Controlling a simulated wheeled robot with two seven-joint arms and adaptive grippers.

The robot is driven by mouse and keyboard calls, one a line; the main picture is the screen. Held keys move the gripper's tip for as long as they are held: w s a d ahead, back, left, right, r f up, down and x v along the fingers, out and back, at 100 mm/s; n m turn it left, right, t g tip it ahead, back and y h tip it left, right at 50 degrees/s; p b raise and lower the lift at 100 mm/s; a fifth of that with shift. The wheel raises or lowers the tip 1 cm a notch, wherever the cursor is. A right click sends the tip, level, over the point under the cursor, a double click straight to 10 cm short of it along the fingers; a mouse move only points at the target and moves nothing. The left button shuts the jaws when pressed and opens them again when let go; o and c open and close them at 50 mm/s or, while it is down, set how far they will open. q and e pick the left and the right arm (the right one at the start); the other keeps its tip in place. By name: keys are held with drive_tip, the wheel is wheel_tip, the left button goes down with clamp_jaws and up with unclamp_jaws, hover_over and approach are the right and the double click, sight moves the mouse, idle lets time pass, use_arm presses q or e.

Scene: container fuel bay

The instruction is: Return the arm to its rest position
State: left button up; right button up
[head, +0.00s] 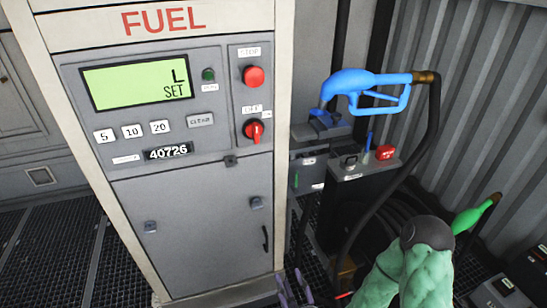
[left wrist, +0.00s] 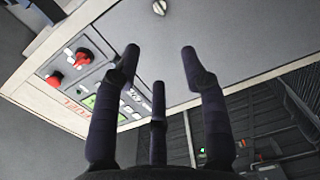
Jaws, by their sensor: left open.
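My left gripper (head: 293,290) shows only as dark purple fingertips at the bottom edge of the head view, low in front of the fuel dispenser (head: 190,215). The left wrist view shows this gripper (left wrist: 160,62) with its dark fingers spread apart and nothing between them. The dispenser (left wrist: 225,50) lies beyond the fingers there, appearing apart from them, with its red knob (left wrist: 83,57) at left. Most of the left hand is cut off in the head view. My right gripper shows in neither view.
A blue nozzle (head: 358,83) hangs in its holder right of the dispenser, with a dark hose (head: 433,125) looping down. A green nozzle (head: 470,217) is at the lower right. A shelf (head: 350,170) holds small items. Dark grating (head: 45,255) is clear at left.

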use_arm(q)
drive_tip(key=w+a+f+m+g+h+p, duration=0.25)
drive_tip(key=w+f+m+g, duration=0.2)
drive_tip(key=f, duration=0.25)
drive_tip(key=w+a+f+m+g+h+p, duration=0.1)
drive_tip(key=w+a+f+m+g+h, duration=0.15)
drive_tip(key=w+f+m, duration=0.45)
drive_tip(key=s+a+f+m+g+h+p, duration=0.1)
drive_tip(key=s+a+f+m+g+h, duration=0.1)
drive_tip(key=s+f, duration=0.4)
drive_tip(key=s+a+f+m+g+h+p, duration=0.1)
drive_tip(key=s+a+f+m+g, duration=0.4)
drive_tip(key=s, duration=0.8)
drive_tip(key=a+f+g+p, duration=0.1)
drive_tip(key=g, duration=0.1)
drive_tip(key=shift+s+a+f+g+h+p, duration=0.2)
drive_tip(key=shift+s+a+g+h+p, duration=0.1)
drive_tip(key=shift+s+a+h, duration=0.1)
